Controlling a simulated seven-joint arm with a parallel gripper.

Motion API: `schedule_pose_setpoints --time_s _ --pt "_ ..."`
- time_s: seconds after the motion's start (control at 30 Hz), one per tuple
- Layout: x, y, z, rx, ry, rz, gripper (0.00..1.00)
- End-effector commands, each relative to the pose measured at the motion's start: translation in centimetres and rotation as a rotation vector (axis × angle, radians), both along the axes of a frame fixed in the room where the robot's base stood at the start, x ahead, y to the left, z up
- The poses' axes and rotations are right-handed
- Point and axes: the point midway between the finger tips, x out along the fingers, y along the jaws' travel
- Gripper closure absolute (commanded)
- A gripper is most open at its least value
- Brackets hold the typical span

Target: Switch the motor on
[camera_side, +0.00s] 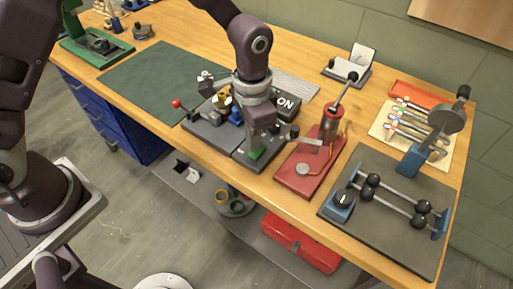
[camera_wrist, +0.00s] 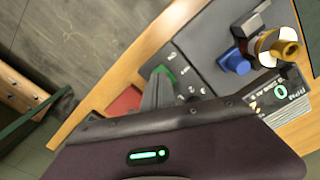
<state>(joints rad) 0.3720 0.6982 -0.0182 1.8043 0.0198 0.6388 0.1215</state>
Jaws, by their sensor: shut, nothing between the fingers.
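A dark motor stand (camera_side: 203,131) is on the workbench. It carries brass and blue parts, which in the wrist view show as a brass cylinder (camera_wrist: 287,48) and a blue block (camera_wrist: 238,62). A dark control plate (camera_side: 241,157) at the front has a green piece (camera_side: 255,154), also seen in the wrist view (camera_wrist: 164,73). My gripper (camera_side: 259,148) is shut and empty, pointing down at the green piece. In the wrist view its fingertips (camera_wrist: 161,80) overlap that piece; contact is unclear. A black block (camera_side: 286,104) reads "ON". A display (camera_wrist: 280,92) shows 0.
A red base with a cylinder (camera_side: 300,172) stands close to the right of my gripper. A red-knobbed lever (camera_side: 176,103) is to the left. A grey board with black balls (camera_side: 385,245) is at the right front. A green mat (camera_side: 155,82) lies clear on the left.

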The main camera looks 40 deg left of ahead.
Motion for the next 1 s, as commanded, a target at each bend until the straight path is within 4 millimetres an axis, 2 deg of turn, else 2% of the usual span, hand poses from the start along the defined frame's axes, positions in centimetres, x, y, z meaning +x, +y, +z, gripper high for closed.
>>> schedule_pose_setpoints --time_s 0.4,0.77,0.87,0.97,1.0 --pt "0.0 0.0 4.3 -0.001 -0.002 0.0 1.0" --pt "0.0 0.1 4.8 -0.001 -0.001 0.001 1.0" --pt "-0.4 1.2 7.2 -0.01 -0.032 0.031 1.0" --pt "-2.2 4.2 12.5 -0.034 -0.105 0.108 1.0" --pt "-3.5 5.7 14.8 -0.045 -0.142 0.148 1.0"
